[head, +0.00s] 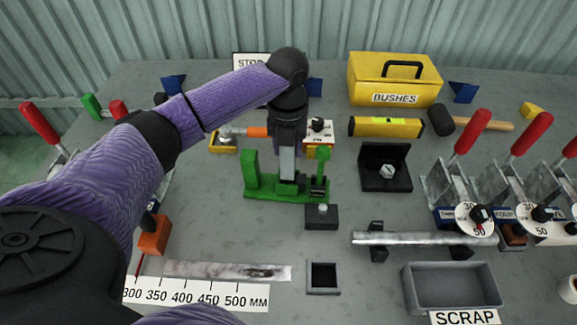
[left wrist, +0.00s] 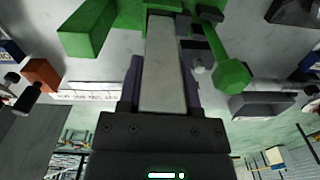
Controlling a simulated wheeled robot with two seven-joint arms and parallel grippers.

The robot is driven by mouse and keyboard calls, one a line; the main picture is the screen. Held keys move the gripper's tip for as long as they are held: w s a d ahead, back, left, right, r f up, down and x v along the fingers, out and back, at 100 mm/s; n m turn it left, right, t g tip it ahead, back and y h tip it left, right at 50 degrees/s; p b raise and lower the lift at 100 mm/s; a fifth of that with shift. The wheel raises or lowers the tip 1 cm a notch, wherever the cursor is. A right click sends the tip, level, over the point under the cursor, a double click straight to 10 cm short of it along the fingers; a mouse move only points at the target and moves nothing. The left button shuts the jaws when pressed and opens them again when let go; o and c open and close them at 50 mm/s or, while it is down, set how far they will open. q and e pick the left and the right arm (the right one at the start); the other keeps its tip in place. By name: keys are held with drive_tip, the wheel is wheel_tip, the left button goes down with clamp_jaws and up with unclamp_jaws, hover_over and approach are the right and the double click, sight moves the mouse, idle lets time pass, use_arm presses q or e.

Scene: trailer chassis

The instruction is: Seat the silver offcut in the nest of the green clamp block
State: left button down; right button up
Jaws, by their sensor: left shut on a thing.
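My left gripper (head: 287,150) is shut on the silver offcut (head: 288,166), which hangs upright below it. The offcut's lower end is at the green clamp block (head: 262,192), between its tall green post on the left and its clamp with a green-tipped lever on the right. In the left wrist view the offcut (left wrist: 160,65) lies between the purple fingers of my left gripper (left wrist: 160,85). Its far end meets the green clamp block (left wrist: 88,28); the nest is hidden behind it, so I cannot tell how deep it sits. My right gripper is not in view.
A long silver bar (head: 420,238) lies on black supports. The grey scrap bin (head: 455,283), a square black tray (head: 323,279) and a ruler (head: 200,295) are in front. Red-handled clamps (head: 472,130) stand right.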

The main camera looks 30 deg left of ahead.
sight(288, 161)
use_arm(q)
wheel_tip(288, 161, down, 4)
drive_tip(key=shift+f+b, duration=0.1)
drive_tip(key=shift+b, duration=0.55)
drive_tip(key=shift+f, duration=0.2)
drive_tip(key=shift+r, duration=0.15)
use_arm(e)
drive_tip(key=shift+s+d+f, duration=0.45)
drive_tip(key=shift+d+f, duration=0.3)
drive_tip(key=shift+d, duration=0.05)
use_arm(q)
drive_tip(key=shift+c, duration=1.4)
unclamp_jaws()
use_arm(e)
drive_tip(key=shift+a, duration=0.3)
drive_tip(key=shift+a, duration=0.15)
use_arm(q)
wheel_tip(288, 161, up, 12)
drive_tip(key=p, duration=0.4)
drive_tip(key=shift+f, duration=0.25)
drive_tip(key=shift+r, duration=0.25)
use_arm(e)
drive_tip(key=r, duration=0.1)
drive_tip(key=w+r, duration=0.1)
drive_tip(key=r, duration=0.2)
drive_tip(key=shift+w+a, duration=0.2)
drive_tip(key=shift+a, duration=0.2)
